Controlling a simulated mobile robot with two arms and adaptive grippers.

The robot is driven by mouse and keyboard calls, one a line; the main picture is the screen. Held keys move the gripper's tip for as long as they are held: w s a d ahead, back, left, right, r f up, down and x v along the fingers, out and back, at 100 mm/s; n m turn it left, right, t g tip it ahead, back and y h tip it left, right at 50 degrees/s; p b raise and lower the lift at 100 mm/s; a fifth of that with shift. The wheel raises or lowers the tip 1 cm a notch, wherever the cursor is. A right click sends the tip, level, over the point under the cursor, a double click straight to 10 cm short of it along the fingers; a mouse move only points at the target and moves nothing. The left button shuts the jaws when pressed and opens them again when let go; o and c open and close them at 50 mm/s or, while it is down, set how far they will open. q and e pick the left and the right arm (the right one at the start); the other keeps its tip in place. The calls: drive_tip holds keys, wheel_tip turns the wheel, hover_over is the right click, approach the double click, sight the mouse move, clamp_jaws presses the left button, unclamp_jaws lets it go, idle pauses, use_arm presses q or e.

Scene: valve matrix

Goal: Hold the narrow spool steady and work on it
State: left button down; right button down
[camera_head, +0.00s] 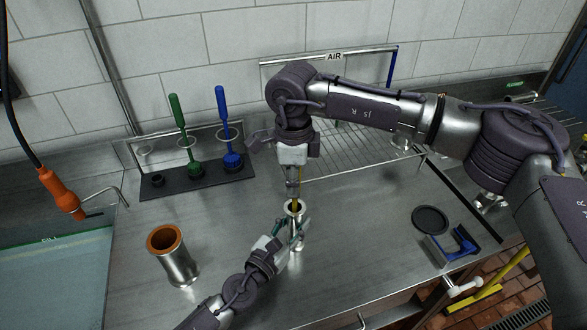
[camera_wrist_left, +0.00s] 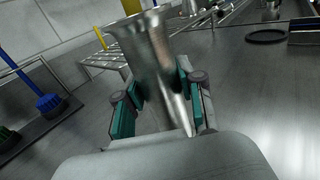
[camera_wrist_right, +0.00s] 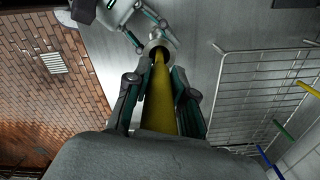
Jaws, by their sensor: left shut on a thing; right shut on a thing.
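The narrow spool (camera_head: 298,233) is a shiny metal pipe with flared ends, standing upright on the steel bench in the head view. My left gripper (camera_head: 284,241) is shut around its side. The left wrist view shows the spool (camera_wrist_left: 155,60) between the teal finger pads. My right gripper (camera_head: 293,182) is above the spool, pointing down, shut on a yellow-handled tool (camera_wrist_right: 170,95). In the right wrist view the yellow handle runs toward the spool's open mouth (camera_wrist_right: 158,46). The tool's lower end appears to be in the mouth; its tip is hidden.
A wider spool (camera_head: 178,267) with a brown-orange inside stands at left. A dark holder (camera_head: 165,187) carries green (camera_head: 180,128) and blue (camera_head: 223,115) brushes. A wire rack (camera_head: 345,160) is behind; a black disc (camera_head: 430,219) lies right. An orange-handled sprayer (camera_head: 60,192) hangs far left.

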drive_tip(key=shift+f, duration=0.25)
wheel_tip(320, 180, up, 14)
drive_tip(key=shift+f, duration=0.15)
idle(0.7)
wheel_tip(320, 180, up, 7)
drive_tip(key=shift+r, duration=0.2)
idle(0.7)
idle(0.7)
use_arm(q)
drive_tip(key=c, duration=0.6)
unclamp_jaws()
drive_tip(key=shift+c, duration=0.2)
